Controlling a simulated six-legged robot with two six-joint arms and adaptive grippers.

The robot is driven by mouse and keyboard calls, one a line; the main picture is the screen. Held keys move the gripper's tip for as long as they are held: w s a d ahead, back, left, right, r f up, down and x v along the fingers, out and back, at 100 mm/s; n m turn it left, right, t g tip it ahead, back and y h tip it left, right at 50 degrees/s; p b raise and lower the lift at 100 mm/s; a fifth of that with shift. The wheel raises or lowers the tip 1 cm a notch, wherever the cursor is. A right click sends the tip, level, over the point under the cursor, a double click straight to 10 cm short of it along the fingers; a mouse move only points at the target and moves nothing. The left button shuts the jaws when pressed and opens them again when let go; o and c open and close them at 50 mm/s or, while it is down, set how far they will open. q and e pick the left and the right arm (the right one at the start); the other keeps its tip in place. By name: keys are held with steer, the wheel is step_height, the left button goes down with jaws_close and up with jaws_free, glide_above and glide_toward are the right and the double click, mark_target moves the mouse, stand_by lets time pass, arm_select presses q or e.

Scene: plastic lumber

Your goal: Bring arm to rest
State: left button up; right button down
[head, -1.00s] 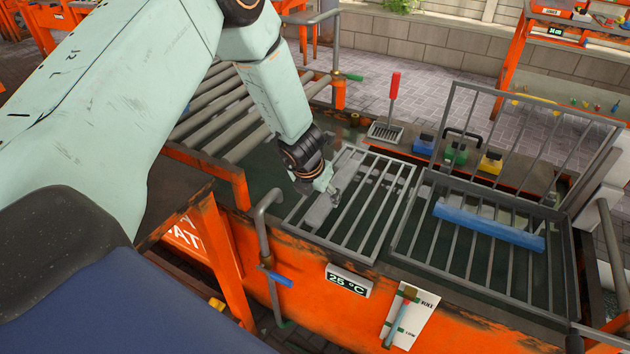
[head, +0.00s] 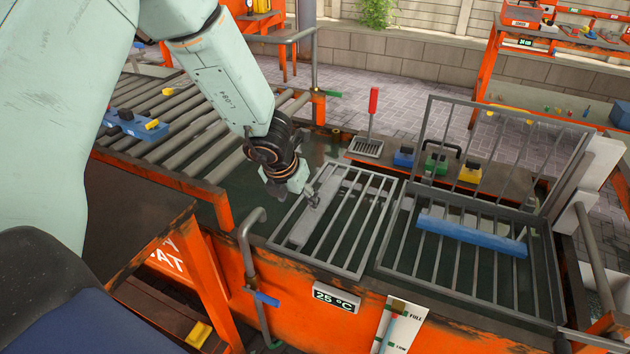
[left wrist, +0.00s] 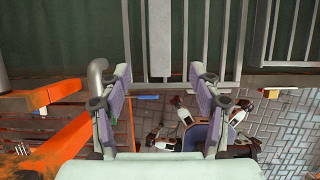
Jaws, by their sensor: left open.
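My left arm comes in from the left over the orange tank (head: 390,325). Its gripper (head: 288,182) is above the tank's near left part, beside the left grate (head: 362,222). In the left wrist view the two purple-padded fingers (left wrist: 158,78) stand wide apart with nothing held between them. A grey plate and bars (left wrist: 160,40) show beyond the fingertips. My right gripper is in neither view.
A blue bar (head: 470,234) lies on the right rack, whose barred lid stands raised. A red-handled scoop (head: 370,120) and blue, green and yellow blocks are behind. Rollers (head: 190,135) carry a blue tray (head: 135,125). A bent grey pipe (head: 248,255) rises at the tank's front.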

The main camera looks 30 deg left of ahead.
arm_select(q)
steer(key=s+d+f+n+g, duration=0.1)
steer(key=s+f+n, duration=0.4)
steer(key=s+n, duration=0.6)
steer(key=s+d+f+n+g, duration=0.2)
steer(key=s+d+f+n, duration=0.2)
steer(key=s+n, duration=0.8)
steer(key=s+d+f+n+g, duration=0.1)
steer(key=s+d+f+n, duration=0.2)
steer(key=s+f+n, duration=0.3)
steer(key=s+n, duration=0.5)
steer(key=n, duration=0.1)
steer(key=shift+s+d+f+n+g, duration=0.15)
steer(key=shift+s+f+n+g, duration=0.15)
steer(key=shift+s+n, duration=0.1)
